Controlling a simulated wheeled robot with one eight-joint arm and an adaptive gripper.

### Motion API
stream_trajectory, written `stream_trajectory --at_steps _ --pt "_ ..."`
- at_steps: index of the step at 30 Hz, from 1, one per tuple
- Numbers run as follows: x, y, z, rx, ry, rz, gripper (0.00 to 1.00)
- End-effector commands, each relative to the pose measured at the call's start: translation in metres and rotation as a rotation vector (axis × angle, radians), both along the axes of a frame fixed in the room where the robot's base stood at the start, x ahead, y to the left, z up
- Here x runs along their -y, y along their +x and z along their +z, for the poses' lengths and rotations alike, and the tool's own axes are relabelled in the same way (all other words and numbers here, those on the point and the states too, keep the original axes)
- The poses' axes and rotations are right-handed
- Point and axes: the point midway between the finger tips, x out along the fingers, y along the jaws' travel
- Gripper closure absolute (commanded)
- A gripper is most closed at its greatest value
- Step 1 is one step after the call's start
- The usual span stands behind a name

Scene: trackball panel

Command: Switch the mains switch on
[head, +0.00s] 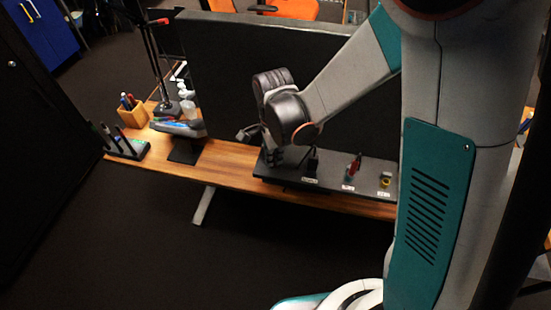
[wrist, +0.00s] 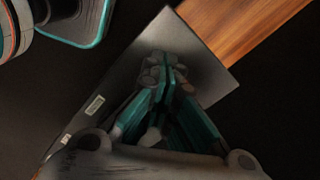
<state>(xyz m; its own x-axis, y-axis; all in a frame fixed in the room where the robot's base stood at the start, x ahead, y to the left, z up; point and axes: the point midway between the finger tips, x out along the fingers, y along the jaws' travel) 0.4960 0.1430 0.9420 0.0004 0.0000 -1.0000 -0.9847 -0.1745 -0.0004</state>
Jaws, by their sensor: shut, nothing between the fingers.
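A dark panel (head: 330,186) lies along the front of the wooden desk; it also shows in the wrist view (wrist: 195,32). It carries a black upright control (head: 312,160), a red control (head: 354,165) and a small yellow part (head: 385,181), each beside a white label. The labels are too small to read, so I cannot tell which is the mains switch, or its position. My gripper (head: 275,160) points down over the panel's left end, left of these controls. In the wrist view my gripper (wrist: 165,68) is shut and empty, hiding the panel below it. Contact cannot be told.
A tall black screen (head: 230,80) stands behind the panel. Left on the desk are a wooden pen holder (head: 132,113), a lamp (head: 155,60), a tray on a dark stand (head: 180,128) and a rack (head: 125,145). Dark floor lies before the desk.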

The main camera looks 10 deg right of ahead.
Motion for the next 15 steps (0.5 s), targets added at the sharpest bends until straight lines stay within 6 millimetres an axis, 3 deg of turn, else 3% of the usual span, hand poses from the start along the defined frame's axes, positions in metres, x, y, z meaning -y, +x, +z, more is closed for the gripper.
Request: stream_trajectory --at_steps 5,15 --pt "0.0 0.0 0.002 -0.001 0.0 0.0 1.0" --pt "0.0 0.0 0.025 -0.001 0.0 0.0 1.0"
